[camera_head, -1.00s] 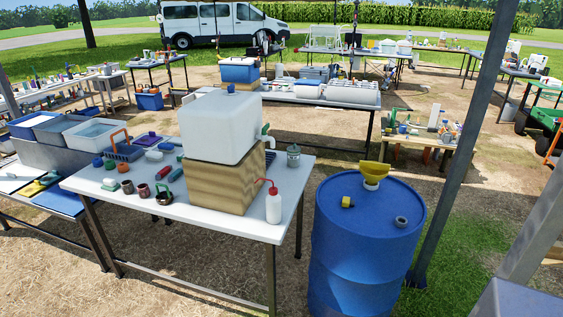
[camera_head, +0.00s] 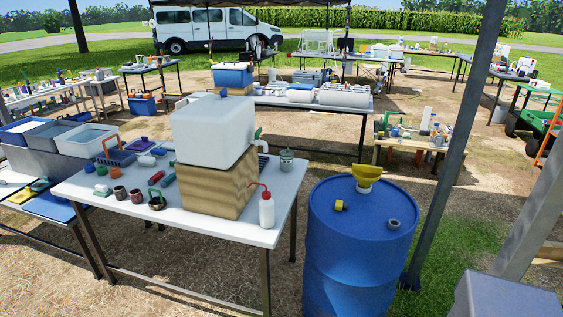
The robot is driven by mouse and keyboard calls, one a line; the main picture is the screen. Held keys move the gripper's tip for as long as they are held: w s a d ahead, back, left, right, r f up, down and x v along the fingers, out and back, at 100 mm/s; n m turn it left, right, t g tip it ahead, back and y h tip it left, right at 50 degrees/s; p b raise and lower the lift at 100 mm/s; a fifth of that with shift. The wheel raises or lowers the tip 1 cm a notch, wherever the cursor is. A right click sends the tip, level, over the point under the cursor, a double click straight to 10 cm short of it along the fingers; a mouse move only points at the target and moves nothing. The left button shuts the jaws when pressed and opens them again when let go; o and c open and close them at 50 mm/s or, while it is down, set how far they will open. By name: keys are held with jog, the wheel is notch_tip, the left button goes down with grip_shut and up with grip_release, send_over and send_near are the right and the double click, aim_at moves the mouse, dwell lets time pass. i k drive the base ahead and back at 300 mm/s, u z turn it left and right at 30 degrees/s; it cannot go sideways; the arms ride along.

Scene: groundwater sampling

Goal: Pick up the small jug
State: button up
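Small vessels stand at the front left of the white table (camera_head: 235,232). Two are small brown cup-like vessels, one on the left (camera_head: 119,192) and one on the right (camera_head: 136,196). A grey lidded can (camera_head: 286,162) stands near the table's back right corner. I cannot tell for sure which of these is the small jug. All stand upright and apart from me. My gripper is not in view.
A white tank (camera_head: 213,132) on a wooden block (camera_head: 215,188) fills the table's middle. A white wash bottle (camera_head: 266,210) with a red spout stands at its front right. A blue barrel (camera_head: 355,255) stands right of the table. Bare ground lies in front.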

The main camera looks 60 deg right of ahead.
aim_at(287, 159)
jog(key=u, duration=0.1)
jog(key=k, duration=1.95)
jog(key=z, duration=0.85)
jog(key=i, duration=1)
jog(key=u, duration=0.05)
